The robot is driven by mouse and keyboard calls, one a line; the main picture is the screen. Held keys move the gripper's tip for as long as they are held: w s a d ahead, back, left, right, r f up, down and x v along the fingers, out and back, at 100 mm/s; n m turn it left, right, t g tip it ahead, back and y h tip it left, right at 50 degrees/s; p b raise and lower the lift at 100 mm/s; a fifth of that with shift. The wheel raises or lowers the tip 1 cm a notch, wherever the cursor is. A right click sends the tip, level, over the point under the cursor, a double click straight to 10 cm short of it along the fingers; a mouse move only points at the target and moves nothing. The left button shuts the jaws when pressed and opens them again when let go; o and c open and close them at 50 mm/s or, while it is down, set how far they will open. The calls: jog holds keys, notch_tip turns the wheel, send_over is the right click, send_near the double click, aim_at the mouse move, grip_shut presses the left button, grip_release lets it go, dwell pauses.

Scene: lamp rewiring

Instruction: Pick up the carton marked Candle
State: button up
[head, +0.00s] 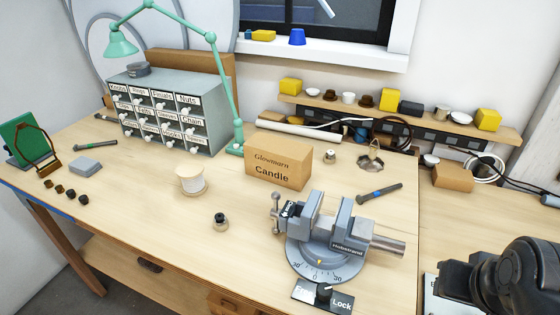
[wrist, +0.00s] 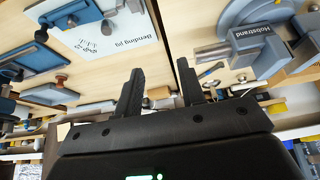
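The Candle carton (head: 278,166) is a tan cardboard box printed "Glowmorn" and "Candle". It stands upright on the workbench (head: 140,200), behind the grey vise and to the right of a white spool. I cannot make the carton out in the wrist view. My gripper shows in the wrist view (wrist: 160,90) with two black fingers spread apart and nothing between them. In the head view, my dark arm is at the lower right, well away from the carton; the fingertips are not visible there.
The grey vise (head: 330,240) stands in front of the carton, between it and my arm. A white spool (head: 191,180), a drawer cabinet (head: 170,115) and a green lamp (head: 235,150) stand nearby. A bending jig (wrist: 95,35) shows in the wrist view. Bench space left of the vise is fairly clear.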

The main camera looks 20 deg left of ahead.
dwell(0.3)
jog(key=o, duration=1.4)
